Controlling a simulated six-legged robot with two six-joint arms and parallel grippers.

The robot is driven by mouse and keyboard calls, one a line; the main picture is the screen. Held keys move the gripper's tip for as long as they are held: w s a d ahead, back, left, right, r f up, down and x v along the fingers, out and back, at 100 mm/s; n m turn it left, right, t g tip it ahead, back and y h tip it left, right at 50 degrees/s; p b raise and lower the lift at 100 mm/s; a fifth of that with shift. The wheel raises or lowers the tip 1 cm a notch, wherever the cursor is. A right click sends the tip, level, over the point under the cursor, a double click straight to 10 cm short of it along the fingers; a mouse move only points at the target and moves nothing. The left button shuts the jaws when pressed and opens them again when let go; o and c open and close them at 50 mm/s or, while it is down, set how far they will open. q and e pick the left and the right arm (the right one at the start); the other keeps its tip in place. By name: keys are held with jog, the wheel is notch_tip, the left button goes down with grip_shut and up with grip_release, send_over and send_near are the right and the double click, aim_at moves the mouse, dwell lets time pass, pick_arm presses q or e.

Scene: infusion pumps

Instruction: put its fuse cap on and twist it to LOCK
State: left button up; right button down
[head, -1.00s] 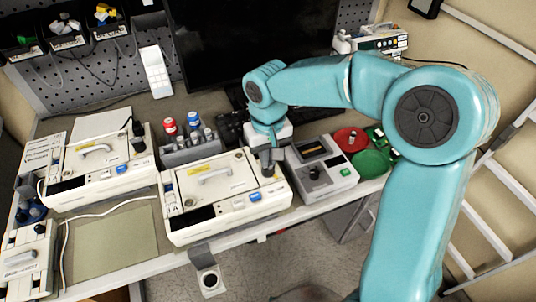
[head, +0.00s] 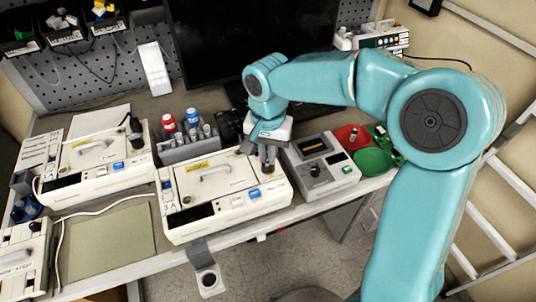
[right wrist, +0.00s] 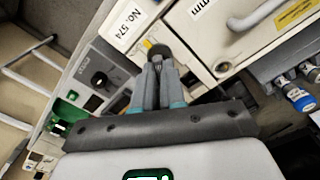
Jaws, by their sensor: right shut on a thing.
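A cream infusion pump (head: 230,228) with a handle on its lid stands at the middle of the bench. My right gripper (head: 268,168) points down at the pump's right end. In the right wrist view my right gripper (right wrist: 158,72) is shut on a small dark round cap with a yellow mark, the fuse cap (right wrist: 159,50). The cap is at the pump's corner beside the "No. 574" label (right wrist: 126,22). The fingers hide its underside, so I cannot tell how far it is seated or turned. My left gripper is not in view.
A grey tester with a dark knob (head: 318,170) stands close right of the pump. Red (head: 350,132) and green (head: 372,161) dishes are beyond it. A rack of bottles (head: 190,150) is behind the pump. Another pump (head: 95,190) is at left, near a bare mat (head: 110,243).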

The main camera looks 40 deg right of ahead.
jog(key=m+b, duration=0.1)
jog(key=m, duration=0.6)
jog(key=shift+s+f, duration=0.1)
jog(key=shift+f, duration=0.05)
jog(key=c, duration=1.1)
grip_release()
jog(key=shift+m, duration=0.3)
jog(key=shift+r, duration=0.2)
notch_tip(320, 180, up, 7)
jog(key=p, duration=0.5)
jog(key=shift+r+p, duration=0.1)
jog(key=shift+p, duration=0.3)
